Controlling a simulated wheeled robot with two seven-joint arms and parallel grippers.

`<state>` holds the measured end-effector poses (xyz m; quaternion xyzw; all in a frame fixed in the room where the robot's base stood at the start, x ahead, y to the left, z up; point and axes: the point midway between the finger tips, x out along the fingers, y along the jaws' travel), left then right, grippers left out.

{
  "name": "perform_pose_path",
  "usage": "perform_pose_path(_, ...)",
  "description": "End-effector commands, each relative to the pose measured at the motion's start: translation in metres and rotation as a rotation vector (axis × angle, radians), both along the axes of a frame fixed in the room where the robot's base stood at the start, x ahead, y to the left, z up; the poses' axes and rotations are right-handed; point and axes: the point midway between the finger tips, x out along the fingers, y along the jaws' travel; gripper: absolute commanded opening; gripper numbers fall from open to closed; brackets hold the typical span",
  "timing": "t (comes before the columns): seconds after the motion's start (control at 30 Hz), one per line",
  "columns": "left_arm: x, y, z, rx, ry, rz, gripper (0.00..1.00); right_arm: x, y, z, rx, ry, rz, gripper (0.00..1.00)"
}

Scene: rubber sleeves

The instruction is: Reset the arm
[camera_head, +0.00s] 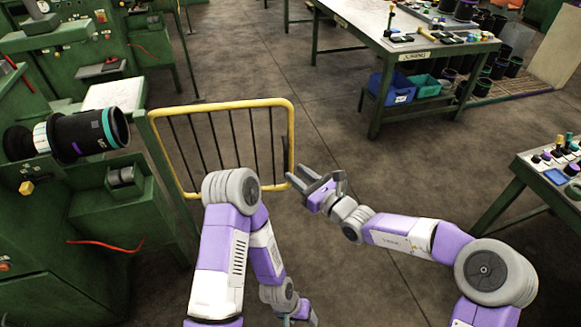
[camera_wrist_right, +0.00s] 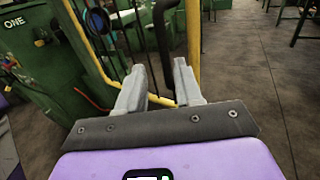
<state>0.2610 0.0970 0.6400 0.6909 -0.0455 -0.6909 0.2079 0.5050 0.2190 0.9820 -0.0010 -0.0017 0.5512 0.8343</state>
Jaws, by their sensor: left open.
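My right gripper (camera_head: 298,173) is stretched forward just right of the yellow railing in the head view. Its two grey fingers are apart in the right wrist view (camera_wrist_right: 160,68), with nothing held between them. My left gripper (camera_head: 302,314) hangs low at the bottom edge of the head view, partly cut off and pointing down. It is open, and no object shows in it. My left arm (camera_head: 222,255) is bent at the elbow, and my right arm (camera_head: 400,233) reaches in from the lower right.
A yellow railing (camera_head: 222,106) with dark bars stands in front of me. A green machine (camera_head: 45,220) at left carries a black sleeve (camera_head: 92,132) with teal bands. A workbench (camera_head: 480,45) stands at back right, another table (camera_head: 520,165) at right. Floor between is clear.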

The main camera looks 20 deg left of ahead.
Motion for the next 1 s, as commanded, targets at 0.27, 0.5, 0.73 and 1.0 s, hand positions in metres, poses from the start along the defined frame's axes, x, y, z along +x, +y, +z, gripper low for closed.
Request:
perform_pose_path(0.27,0.000,0.000,0.002,0.000,0.000,0.000,0.66,-0.006,-0.013,0.000,0.000,0.001,0.001,0.35)
perform_pose_path(0.5,0.000,0.000,0.002,0.000,0.000,0.000,0.66,-0.006,-0.013,0.000,0.000,0.000,0.001,0.35)
perform_pose_path(0.73,0.000,0.000,0.002,0.000,0.000,0.000,0.66,-0.008,-0.014,-0.004,-0.013,-0.001,0.008,0.35)
perform_pose_path(1.0,0.000,0.000,0.002,0.000,0.000,0.000,0.66,-0.061,-0.047,-0.107,-0.358,-0.070,0.222,0.35)
